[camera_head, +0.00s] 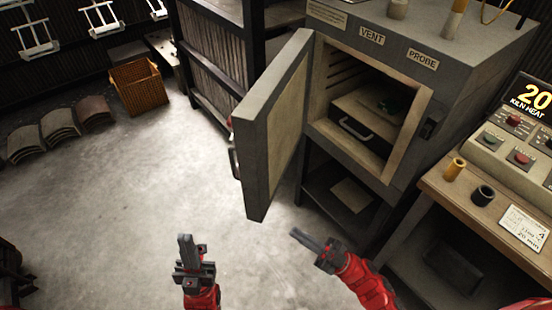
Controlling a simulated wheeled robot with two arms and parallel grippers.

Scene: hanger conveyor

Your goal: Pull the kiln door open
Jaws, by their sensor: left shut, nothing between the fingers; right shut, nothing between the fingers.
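The kiln (470,62) is a grey box on a dark stand, with labels reading VENT and PROBE on its top. Its thick door (277,125) stands wide open, swung out to the left and toward me. Part of the door handle (234,160) shows at the door's left side. Inside the kiln is a shelf or drawer with a pale handle (356,128). My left gripper (185,240) is shut and empty, below and left of the door. My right gripper (297,235) is shut and empty, below the kiln opening. Neither touches the door.
A wooden bench (484,205) at the right bears a control panel (515,140), a brass cylinder and a black cylinder. An orange crate (139,88) and stacked curved tiles (58,125) sit on the floor at the left. White hangers (38,38) hang at the back left. The middle floor is clear.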

